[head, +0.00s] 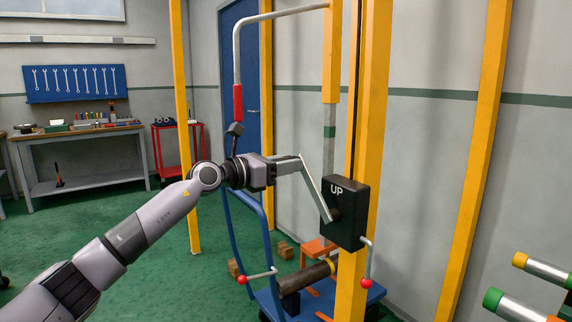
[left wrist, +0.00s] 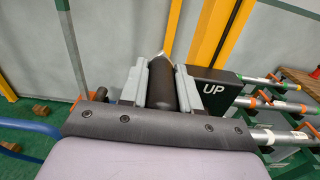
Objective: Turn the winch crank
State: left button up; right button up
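The winch is a black box marked UP (head: 344,212) on a yellow post. Its grey crank arm (head: 316,190) runs from the box up and to the left, towards my left gripper (head: 290,165). In the left wrist view the dark round crank handle (left wrist: 162,88) stands between the two grey fingers of my left gripper (left wrist: 160,90). The fingers lie close against both sides of it, so the gripper looks shut on it. In the head view the fingers hide the handle. The UP box also shows in the left wrist view (left wrist: 210,88). My right gripper is not in view.
A bent grey bar with a red grip (head: 238,102) hangs close above my left wrist. A blue cart (head: 262,298) with a dark pipe (head: 305,277) stands below. Pipes with coloured ends (head: 545,268) project at the lower right. Green floor is open at left.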

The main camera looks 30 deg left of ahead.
pick_arm(q)
grip_shut()
jog(key=shift+w+a+f+n, duration=0.1)
jog(key=shift+a+f+n, duration=0.1)
jog(key=shift+f+n, duration=0.1)
